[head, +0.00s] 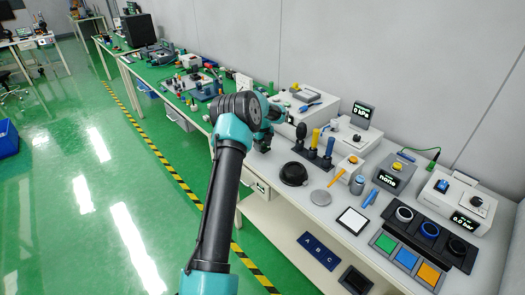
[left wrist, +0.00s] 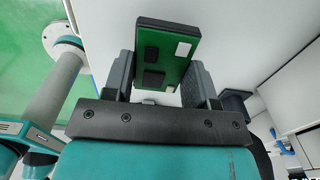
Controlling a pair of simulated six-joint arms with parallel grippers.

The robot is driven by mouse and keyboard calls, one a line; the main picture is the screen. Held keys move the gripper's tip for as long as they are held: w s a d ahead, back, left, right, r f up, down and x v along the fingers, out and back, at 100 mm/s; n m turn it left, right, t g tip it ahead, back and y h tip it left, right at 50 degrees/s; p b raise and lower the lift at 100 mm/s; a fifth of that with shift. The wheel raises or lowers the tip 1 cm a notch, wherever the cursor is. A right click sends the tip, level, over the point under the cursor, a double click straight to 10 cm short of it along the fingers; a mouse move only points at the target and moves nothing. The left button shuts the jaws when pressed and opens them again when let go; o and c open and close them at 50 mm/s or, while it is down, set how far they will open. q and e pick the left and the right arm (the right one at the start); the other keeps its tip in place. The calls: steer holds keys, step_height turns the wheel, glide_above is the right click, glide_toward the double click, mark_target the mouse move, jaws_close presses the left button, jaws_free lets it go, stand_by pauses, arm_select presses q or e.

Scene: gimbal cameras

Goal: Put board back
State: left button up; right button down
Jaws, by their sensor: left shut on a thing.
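The board (left wrist: 168,58) is a green circuit board with dark chips and pale parts, seen in the left wrist view. My left gripper (left wrist: 162,82) is shut on it, with one dark finger at each side, and the board stands out past the fingertips. In the head view my left gripper (head: 265,138) is over the left part of the white bench, mostly hidden behind my own arm. The board cannot be made out there. My right gripper is not in view.
The white bench (head: 330,205) holds a black round base (head: 293,173), a silver disc (head: 320,197), a handled-tool rack (head: 314,157), a framed white pad (head: 353,220), a ring tray (head: 462,257) and coloured squares (head: 407,256). Instrument boxes (head: 393,172) line the wall side.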

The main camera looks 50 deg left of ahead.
mark_target(263, 147)
arm_select(q)
steer(key=shift+f, duration=1.45)
steer(key=shift+f, duration=0.1)
steer(key=o, duration=1)
step_height(263, 147, up, 12)
steer(key=shift+r, duration=0.1)
steer(key=shift+d, duration=0.1)
